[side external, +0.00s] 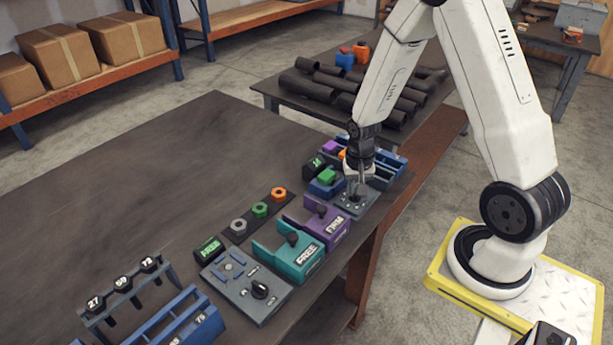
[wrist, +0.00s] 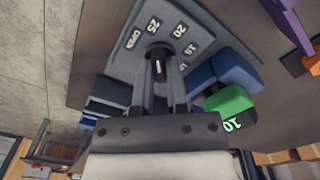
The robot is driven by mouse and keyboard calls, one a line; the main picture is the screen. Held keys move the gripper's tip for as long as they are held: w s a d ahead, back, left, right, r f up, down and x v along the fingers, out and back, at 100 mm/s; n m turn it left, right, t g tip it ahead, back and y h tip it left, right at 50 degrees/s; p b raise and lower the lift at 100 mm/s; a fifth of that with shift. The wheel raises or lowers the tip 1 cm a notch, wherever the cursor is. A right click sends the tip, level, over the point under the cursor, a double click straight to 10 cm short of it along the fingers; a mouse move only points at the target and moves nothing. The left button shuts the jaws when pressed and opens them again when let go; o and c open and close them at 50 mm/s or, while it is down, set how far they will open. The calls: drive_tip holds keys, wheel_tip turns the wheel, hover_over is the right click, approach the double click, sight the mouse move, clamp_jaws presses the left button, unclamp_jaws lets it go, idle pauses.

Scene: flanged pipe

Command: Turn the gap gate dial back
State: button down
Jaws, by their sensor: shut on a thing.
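The gap gate dial is a black knob (wrist: 158,69) with a white mark, on a grey plate (wrist: 192,18) lettered OPEN, 25, 20 and lower numbers. In the wrist view the mark runs roughly toward the 25, but I cannot tell its exact setting. My gripper (side external: 358,190) reaches down to this plate (side external: 348,207) near the table's right edge, and its fingers are shut on the knob. In the side view the fingers hide most of the knob. A small display (wrist: 233,124) beside the plate shows a green 10.
A blue block with a green piece (side external: 326,176) stands close to the plate's left. Purple (side external: 335,228) and teal (side external: 303,259) fixtures stand in front. Another grey dial panel (side external: 243,292) is nearer the camera. The table's left half is bare.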

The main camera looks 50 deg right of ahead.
drive_tip(key=n, duration=0.3)
drive_tip(key=shift+n, duration=0.3)
idle(0.4)
drive_tip(key=c, duration=0.6)
unclamp_jaws()
drive_tip(key=shift+c, duration=0.2)
drive_tip(key=shift+r, duration=0.15)
drive_tip(key=shift+r, duration=3.75)
drive_tip(key=s+a+r+n+t, duration=0.1)
drive_tip(key=s+a+r+n, duration=0.1)
drive_tip(key=a, duration=0.4)
drive_tip(key=s+a+r+n+t, duration=0.1)
drive_tip(key=s+a+r+n, duration=0.1)
drive_tip(key=a+n, duration=0.2)
drive_tip(key=shift+a+r+t, duration=0.15)
drive_tip(key=shift+a+t, duration=0.15)
drive_tip(key=shift+a, duration=1.15)
